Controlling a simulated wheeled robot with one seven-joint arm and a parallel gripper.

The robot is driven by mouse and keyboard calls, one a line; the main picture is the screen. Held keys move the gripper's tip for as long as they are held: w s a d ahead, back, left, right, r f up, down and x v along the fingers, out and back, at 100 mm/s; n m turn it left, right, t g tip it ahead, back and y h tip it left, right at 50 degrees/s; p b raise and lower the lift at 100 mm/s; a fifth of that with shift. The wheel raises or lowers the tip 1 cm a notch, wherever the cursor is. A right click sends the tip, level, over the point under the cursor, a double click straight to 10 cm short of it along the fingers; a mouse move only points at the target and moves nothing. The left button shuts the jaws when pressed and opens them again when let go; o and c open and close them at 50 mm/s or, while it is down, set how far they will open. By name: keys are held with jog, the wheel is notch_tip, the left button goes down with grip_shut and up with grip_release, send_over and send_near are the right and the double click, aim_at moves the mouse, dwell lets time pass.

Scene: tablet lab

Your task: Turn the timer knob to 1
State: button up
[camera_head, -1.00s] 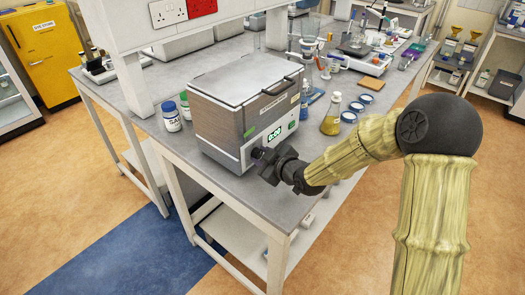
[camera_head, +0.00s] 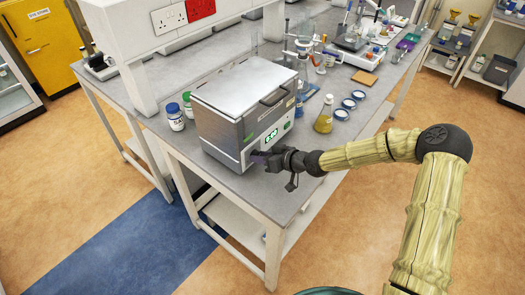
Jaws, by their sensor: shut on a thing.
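A metal box-shaped device (camera_head: 225,125) with a light lid and a front handle stands on the near end of the grey bench. Its front panel has a lit green display (camera_head: 272,135); the digits are too small to read surely. My gripper (camera_head: 264,158) is at the lower part of this front panel, coming from the right. It is shut on the timer knob, which it mostly hides. The knob's pointer and scale marks cannot be made out.
White bottles (camera_head: 175,116) with blue and green caps stand left of the device. A flask of yellow liquid (camera_head: 324,115) and several blue-rimmed dishes (camera_head: 341,114) are to its right.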

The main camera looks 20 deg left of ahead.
jog(key=shift+f+m+g+p, duration=0.1)
jog(key=shift+m+g+p, duration=0.2)
jog(key=shift+m+p, duration=0.25)
jog(key=o, duration=1)
jog(key=shift+d, duration=0.15)
jog(key=shift+d+r, duration=0.2)
jog(key=shift+d, duration=0.05)
jog(key=b+v, duration=0.1)
jog(key=v, duration=0.7)
jog(key=b+v, duration=0.1)
jog(key=v, duration=0.7)
jog(key=shift+s+d+f, duration=0.1)
jog(key=shift+d, duration=0.25)
